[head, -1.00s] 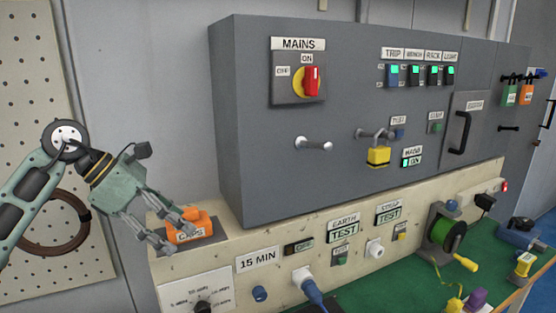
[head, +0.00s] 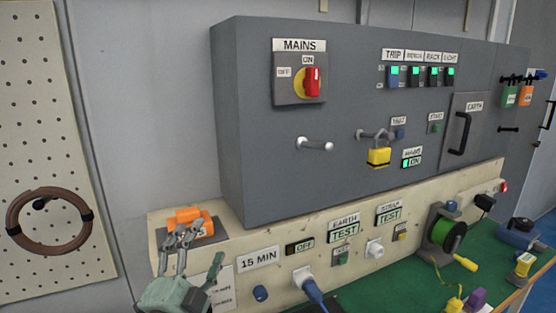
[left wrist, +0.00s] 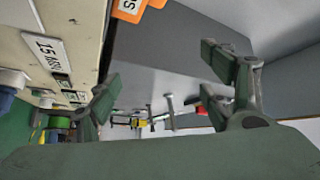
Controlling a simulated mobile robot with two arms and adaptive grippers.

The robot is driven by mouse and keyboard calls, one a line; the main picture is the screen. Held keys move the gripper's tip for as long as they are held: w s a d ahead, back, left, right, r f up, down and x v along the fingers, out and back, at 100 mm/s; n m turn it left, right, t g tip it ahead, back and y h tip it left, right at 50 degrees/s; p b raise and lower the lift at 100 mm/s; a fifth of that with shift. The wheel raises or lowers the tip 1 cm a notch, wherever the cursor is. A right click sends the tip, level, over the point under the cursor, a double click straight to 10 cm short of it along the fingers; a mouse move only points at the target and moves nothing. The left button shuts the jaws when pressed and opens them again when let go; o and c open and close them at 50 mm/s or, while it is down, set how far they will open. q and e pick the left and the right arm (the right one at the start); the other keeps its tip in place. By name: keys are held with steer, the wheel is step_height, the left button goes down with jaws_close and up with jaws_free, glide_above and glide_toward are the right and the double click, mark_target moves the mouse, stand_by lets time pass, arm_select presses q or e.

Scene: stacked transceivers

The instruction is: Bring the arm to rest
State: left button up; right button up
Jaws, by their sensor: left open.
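My left gripper (head: 196,252) is at the lower left of the head view, its fingers pointing up, in front of the cream ledge. Its fingertips overlap the lower edge of the orange caps (head: 190,217) in the picture; I cannot tell whether they touch. In the left wrist view the two fingers of my left gripper (left wrist: 168,88) stand wide apart with nothing between them. The orange piece with its label (left wrist: 130,9) shows at the top of that view, outside the fingers. My right gripper is not in view.
A grey panel box (head: 350,110) with a red mains switch (head: 313,82) and a yellow padlock (head: 378,156) stands behind the ledge (head: 225,245). A blue plug (head: 308,286) sticks out of the ledge. A brown ring (head: 48,222) hangs on the pegboard (head: 40,110) at left.

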arm_select(q)
steer(key=s+a+f+n+g+y, duration=0.3)
steer(key=s+f+n+g, duration=0.25)
steer(key=f, duration=0.55)
steer(key=s+a+f+n+g+y, duration=0.2)
steer(key=s+a+f+n+g, duration=0.15)
steer(key=s+f, duration=0.55)
steer(key=s+d+f+n+g, duration=0.1)
steer(key=s+f+n+g, duration=0.1)
steer(key=s+f+g, duration=0.5)
steer(key=s+d+f+n+g, duration=0.15)
steer(key=s+f, duration=0.35)
steer(key=s, duration=0.6)
step_height(320, 180, down, 26)
steer(key=s+r, duration=0.1)
steer(key=s, duration=0.1)
steer(key=s+a+f+g, duration=0.1)
steer(key=s+f, duration=0.7)
steer(key=s+a+f+g, duration=0.1)
steer(key=s+a+f, duration=0.1)
steer(key=s+f, duration=0.7)
steer(key=shift+s+a+f+h, duration=0.2)
steer(key=shift+a+f+h, duration=0.05)
steer(key=shift+a+h, duration=0.05)
